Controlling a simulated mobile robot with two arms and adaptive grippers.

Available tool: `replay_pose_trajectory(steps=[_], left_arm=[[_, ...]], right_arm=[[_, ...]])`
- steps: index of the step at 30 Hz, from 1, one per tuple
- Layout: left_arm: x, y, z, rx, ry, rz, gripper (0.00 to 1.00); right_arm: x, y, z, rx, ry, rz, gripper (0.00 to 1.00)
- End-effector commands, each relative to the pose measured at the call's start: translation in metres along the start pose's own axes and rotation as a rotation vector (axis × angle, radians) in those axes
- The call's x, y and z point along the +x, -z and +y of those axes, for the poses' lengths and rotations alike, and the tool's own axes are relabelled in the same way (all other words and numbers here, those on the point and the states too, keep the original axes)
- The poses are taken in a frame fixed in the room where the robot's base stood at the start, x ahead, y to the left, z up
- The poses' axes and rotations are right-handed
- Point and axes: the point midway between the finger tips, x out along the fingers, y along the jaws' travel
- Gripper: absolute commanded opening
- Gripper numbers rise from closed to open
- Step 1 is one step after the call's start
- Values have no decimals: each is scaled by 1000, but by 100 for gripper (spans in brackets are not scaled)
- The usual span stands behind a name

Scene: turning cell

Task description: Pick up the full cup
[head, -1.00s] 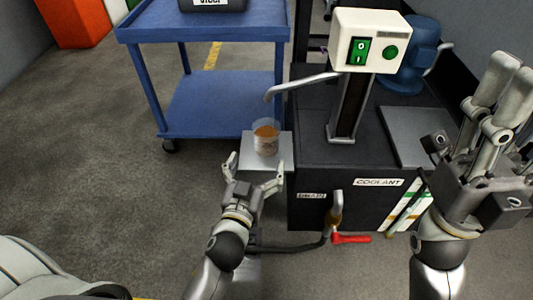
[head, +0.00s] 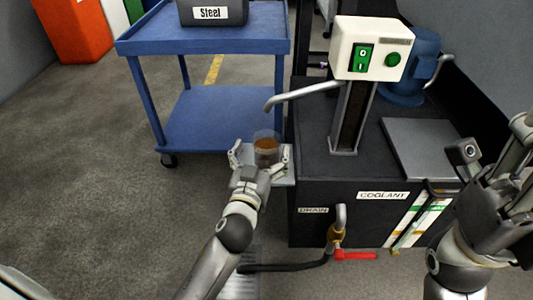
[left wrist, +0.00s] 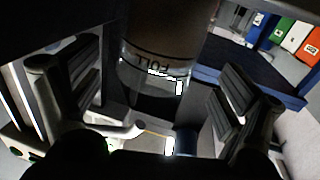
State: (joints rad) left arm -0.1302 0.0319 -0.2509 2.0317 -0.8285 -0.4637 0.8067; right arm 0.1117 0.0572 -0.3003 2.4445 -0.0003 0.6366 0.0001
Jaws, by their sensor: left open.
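The cup (head: 266,147) is clear and holds brown liquid. It stands upright on a small light shelf (head: 285,179) at the left side of the black coolant tank. My left gripper (head: 262,158) is open, with one finger on either side of the cup. In the left wrist view the cup (left wrist: 165,60) stands between the two open fingers, with gaps on both sides, and a "FULL" mark shows on its wall. My right gripper (head: 525,165) is at the right edge, partly cut off, and its fingertips are not clear.
A metal spout (head: 300,92) reaches over near the cup from the tank (head: 325,185). A white control box (head: 371,48) stands above the tank. A drain valve with a red handle (head: 352,255) is on the tank's front. A blue cart (head: 205,115) stands behind left.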

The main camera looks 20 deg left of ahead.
Motion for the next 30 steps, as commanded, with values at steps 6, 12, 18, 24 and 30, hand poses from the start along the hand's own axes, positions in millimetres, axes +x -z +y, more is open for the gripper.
replay_pose_trajectory(steps=[6, 12, 18, 24, 30], left_arm=[[26, 2, 4, 3, 0, 1, 93], [37, 3, 4, 1, -1, 0, 93], [37, 3, 4, 0, 0, -1, 93], [37, 3, 4, 1, 0, -1, 69], [37, 3, 4, 1, 0, -1, 44]], right_arm=[[0, 1, -2, -3, 12, 17, 40], [8, 4, -2, -5, 13, 41, 40], [10, 6, -2, -5, 11, 48, 40], [9, 5, -2, -5, 11, 46, 40], [8, 5, -2, -5, 13, 43, 40]])
